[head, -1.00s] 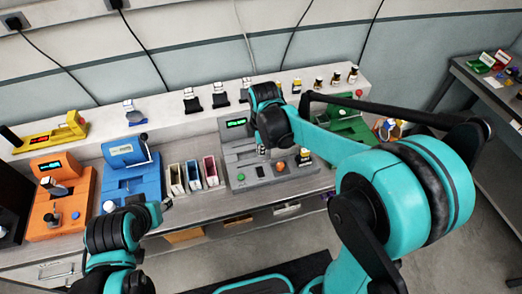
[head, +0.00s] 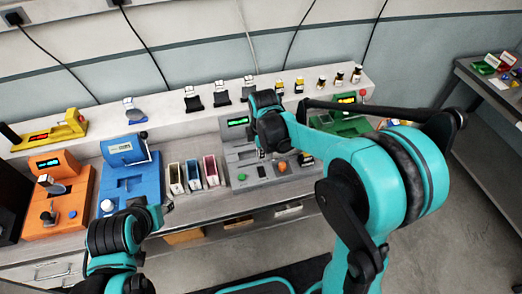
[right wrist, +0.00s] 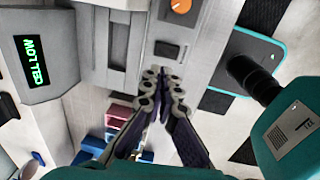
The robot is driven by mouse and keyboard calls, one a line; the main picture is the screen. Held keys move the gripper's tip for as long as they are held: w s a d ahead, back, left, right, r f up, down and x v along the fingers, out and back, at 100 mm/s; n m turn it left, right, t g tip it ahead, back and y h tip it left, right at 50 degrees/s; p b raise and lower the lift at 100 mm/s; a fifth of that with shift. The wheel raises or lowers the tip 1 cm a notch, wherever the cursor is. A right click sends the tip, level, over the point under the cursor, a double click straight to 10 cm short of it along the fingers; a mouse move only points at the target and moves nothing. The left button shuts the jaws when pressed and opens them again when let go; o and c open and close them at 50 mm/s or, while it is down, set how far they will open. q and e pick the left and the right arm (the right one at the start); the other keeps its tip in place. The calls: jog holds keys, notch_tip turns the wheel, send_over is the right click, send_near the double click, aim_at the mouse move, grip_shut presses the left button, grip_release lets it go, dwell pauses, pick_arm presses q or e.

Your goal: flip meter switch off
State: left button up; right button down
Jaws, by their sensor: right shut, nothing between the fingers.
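The grey meter (head: 238,153) stands on the bench in the middle of the head view, with a lit green display. In the right wrist view its display (right wrist: 33,61) reads "CELL LOW". A small dark rocker-like switch (right wrist: 167,50) sits on its grey face, near an orange knob (right wrist: 181,5). My right gripper (right wrist: 163,76) is shut and empty, its fingertips just below that switch in the picture; contact cannot be told. In the head view my right gripper (head: 262,153) is over the meter, partly hidden by its wrist. My left gripper (head: 165,206) is at the bench's front, its fingers unclear.
Left of the meter are narrow bins (head: 193,174), a blue device (head: 131,178) and an orange device (head: 62,195). A green device (head: 345,123) stands to the right, partly behind my right arm. Small bottles and black holders line the back ledge (head: 170,103).

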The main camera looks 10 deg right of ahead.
aim_at(260, 169)
jog(key=f, duration=0.3)
jog(key=f+b, duration=0.1)
jog(key=f, duration=0.1)
jog(key=w+f+b, duration=0.1)
jog(key=f, duration=0.2)
jog(key=shift+f, duration=0.3)
jog(key=shift+w+f+b, duration=0.2)
jog(key=shift+f+b, duration=0.3)
jog(key=shift+s+r, duration=0.1)
jog(key=shift+r, duration=0.1)
